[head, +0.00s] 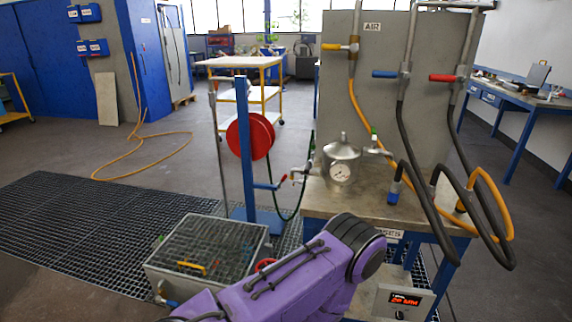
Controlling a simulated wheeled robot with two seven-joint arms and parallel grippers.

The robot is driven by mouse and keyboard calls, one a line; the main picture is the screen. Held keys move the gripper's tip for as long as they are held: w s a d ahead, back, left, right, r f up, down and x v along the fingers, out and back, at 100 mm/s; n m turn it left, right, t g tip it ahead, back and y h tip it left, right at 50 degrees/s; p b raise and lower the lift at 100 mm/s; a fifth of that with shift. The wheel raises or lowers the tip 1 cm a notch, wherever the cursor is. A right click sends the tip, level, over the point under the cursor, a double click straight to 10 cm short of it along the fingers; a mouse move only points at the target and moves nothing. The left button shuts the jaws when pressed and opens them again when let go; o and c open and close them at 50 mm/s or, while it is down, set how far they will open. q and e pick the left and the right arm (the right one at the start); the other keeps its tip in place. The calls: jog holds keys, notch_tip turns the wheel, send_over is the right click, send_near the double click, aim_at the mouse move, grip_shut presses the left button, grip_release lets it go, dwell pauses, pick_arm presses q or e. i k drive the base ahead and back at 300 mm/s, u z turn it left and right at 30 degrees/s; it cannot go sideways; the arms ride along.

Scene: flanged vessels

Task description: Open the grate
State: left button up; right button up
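The grate (212,240) is a dark metal grid lying flat across the top of a low grey metal box (190,288) on the floor, left of the bench. It looks shut. A small yellow handle (190,267) is near its front edge. One of my purple arms crosses the bottom middle, in front of the box's right front corner. Neither of my grippers is in view, so I cannot see whether they are open or shut.
A bench (340,201) with a flanged vessel (341,163) and hanging hoses stands to the right. A blue post with a red reel (250,136) rises behind the box. Floor grating (80,225) spreads left. An orange hose (130,158) lies farther back.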

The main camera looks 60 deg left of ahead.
aim_at(145, 266)
jog(key=u, duration=2.45)
jog(key=k, duration=0.45)
jog(key=u, duration=0.45)
jog(key=i, duration=0.95)
jog(key=z, duration=1)
jog(key=i, duration=0.35)
jog(key=z, duration=0.35)
